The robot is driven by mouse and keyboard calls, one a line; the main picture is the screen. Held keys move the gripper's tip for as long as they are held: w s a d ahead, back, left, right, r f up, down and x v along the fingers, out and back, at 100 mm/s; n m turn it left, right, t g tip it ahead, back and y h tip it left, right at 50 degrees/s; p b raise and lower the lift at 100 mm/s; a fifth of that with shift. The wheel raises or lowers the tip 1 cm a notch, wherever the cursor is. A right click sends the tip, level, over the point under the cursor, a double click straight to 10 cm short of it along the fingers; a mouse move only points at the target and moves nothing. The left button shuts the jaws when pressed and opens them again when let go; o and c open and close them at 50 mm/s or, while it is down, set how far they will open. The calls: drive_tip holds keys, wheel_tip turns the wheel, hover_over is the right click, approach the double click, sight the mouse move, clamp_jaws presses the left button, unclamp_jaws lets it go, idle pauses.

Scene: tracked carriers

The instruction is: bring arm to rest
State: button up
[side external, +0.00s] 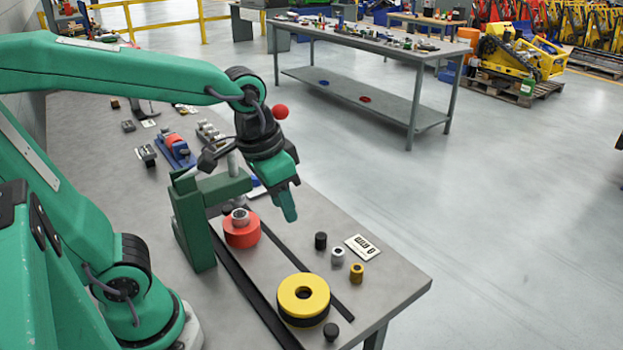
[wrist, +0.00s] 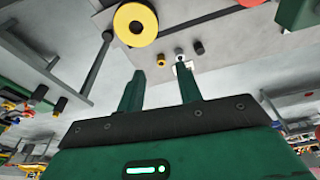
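My gripper (side external: 287,200) hangs above the bench (side external: 395,285), fingers angled down, to the right of the green arch (side external: 190,222). In the wrist view its two green fingers (wrist: 160,72) stand apart with nothing held between them. A yellow ring-shaped carrier (side external: 303,294) with a dark base sits at the near end of the dark track (side external: 250,287). It also shows in the wrist view (wrist: 128,17). A red carrier (side external: 241,235) bearing a metal nut (side external: 240,217) sits on the track beside the arch, below and left of my gripper.
A black cylinder (side external: 320,241), a silver one (side external: 338,257) and a brass one (side external: 357,272) stand near a white card (side external: 362,247). Another black cylinder (side external: 331,331) is by the yellow carrier. A blue fixture (side external: 176,152) lies farther back. Open floor is at the right.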

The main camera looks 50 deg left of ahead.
drive_tip(key=s+a+r+n+t, duration=0.1)
drive_tip(key=s+a+t, duration=0.2)
drive_tip(key=s+a, duration=0.1)
drive_tip(key=shift+a, duration=0.4)
drive_tip(key=shift+r, duration=0.1)
idle(1.4)
